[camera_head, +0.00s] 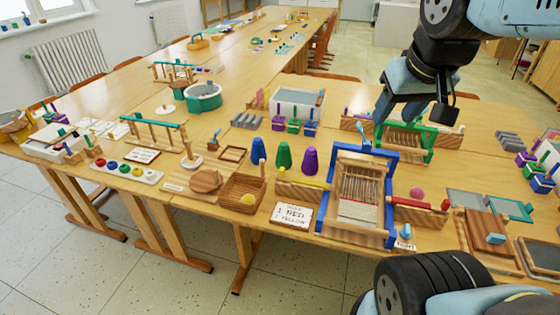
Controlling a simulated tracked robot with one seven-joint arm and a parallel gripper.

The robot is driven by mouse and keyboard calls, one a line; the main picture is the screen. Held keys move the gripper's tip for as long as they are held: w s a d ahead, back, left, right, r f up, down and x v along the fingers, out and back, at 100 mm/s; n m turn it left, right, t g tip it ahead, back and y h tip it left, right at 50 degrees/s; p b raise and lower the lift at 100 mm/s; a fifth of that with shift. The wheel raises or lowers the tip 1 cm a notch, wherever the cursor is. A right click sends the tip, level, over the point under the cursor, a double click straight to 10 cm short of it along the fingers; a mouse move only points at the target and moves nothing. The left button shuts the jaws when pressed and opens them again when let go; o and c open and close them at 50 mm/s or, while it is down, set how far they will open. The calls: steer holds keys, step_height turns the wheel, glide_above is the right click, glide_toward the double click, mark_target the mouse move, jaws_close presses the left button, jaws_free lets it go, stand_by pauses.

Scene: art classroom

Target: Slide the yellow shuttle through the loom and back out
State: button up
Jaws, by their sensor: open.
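The blue-framed loom (388,205) stands upright near the front edge of the table, with pale warp threads and some weaving inside. The yellow shuttle (303,181) is a thin bar lying on a wooden rest (298,190) just left of the loom. A red shuttle (415,204) lies on a similar rest at the loom's right. My gripper (416,112) is open and empty, high at the upper right. In the picture it overlaps a green-framed loom (428,140) behind the blue one. It is apart from the yellow shuttle, which lies below and to its left.
Blue, green and purple cones (283,157) stand behind the yellow shuttle. A wooden tray (228,188) holding a yellow ball and a lettered card (291,216) lie to the left. A pink ball (417,193) and wooden boards (482,228) are at the right. The table is crowded.

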steer(key=w+a+f+n+g, duration=0.1)
steer(key=w+a+f+n, duration=0.25)
steer(key=w, duration=0.35)
steer(key=w+a+f+n+g, duration=0.25)
steer(key=w+a+n, duration=0.2)
steer(key=w, duration=0.35)
steer(key=w+a+f+n+g, duration=0.1)
steer(key=w+a+f+n, duration=0.25)
steer(key=a+f, duration=0.3)
steer(key=w+a+f+n+g, duration=0.1)
steer(key=w+a+f+n, duration=0.1)
steer(key=w+a+f, duration=0.4)
steer(key=f, duration=0.5)
steer(key=d+f, duration=0.1)
steer(key=f, duration=0.8)
steer(key=shift+s+d+f, duration=0.2)
steer(key=shift+s+f, duration=0.1)
steer(key=shift+s, duration=0.1)
jaws_close()
